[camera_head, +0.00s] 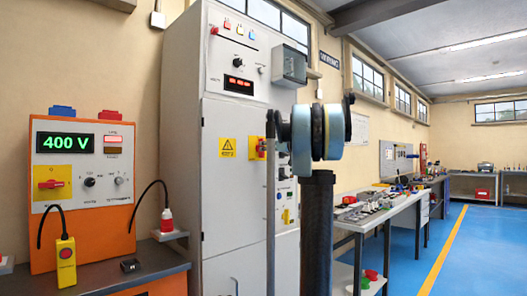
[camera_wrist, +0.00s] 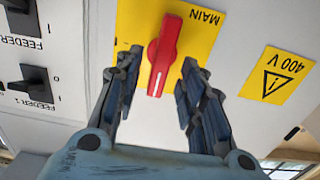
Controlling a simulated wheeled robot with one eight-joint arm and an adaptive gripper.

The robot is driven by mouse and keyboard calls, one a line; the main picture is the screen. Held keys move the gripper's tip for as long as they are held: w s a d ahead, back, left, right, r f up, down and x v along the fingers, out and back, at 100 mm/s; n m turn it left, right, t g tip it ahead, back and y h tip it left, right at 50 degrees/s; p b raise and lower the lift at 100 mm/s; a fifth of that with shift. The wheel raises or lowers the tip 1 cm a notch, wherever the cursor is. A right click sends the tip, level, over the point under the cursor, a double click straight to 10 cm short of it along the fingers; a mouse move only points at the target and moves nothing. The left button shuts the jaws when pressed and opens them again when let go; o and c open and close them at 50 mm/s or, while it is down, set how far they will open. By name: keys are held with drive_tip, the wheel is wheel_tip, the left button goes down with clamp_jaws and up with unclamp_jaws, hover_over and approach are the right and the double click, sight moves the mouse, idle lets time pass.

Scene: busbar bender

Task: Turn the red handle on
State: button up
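The red handle (camera_wrist: 163,58) sits on a yellow plate (camera_wrist: 203,40) marked MAIN on the grey cabinet. In the wrist view it stands close to upright, leaning slightly. My gripper (camera_wrist: 158,64) is open, with one dark finger on each side of the handle. Gaps show between both fingers and the handle. In the head view the handle (camera_head: 261,147) is small on its yellow plate, partly covered by my arm. My gripper's fingers are hard to make out there.
A yellow 400 V warning label (camera_wrist: 277,76) lies right of the handle in the wrist view, and black feeder switches (camera_wrist: 36,84) lie left. An orange panel (camera_head: 84,200) with another red handle (camera_head: 51,184) stands left in the head view. A workbench (camera_head: 385,212) stands right.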

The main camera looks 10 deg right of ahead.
drive_tip(key=shift+x, duration=1.5)
clamp_jaws()
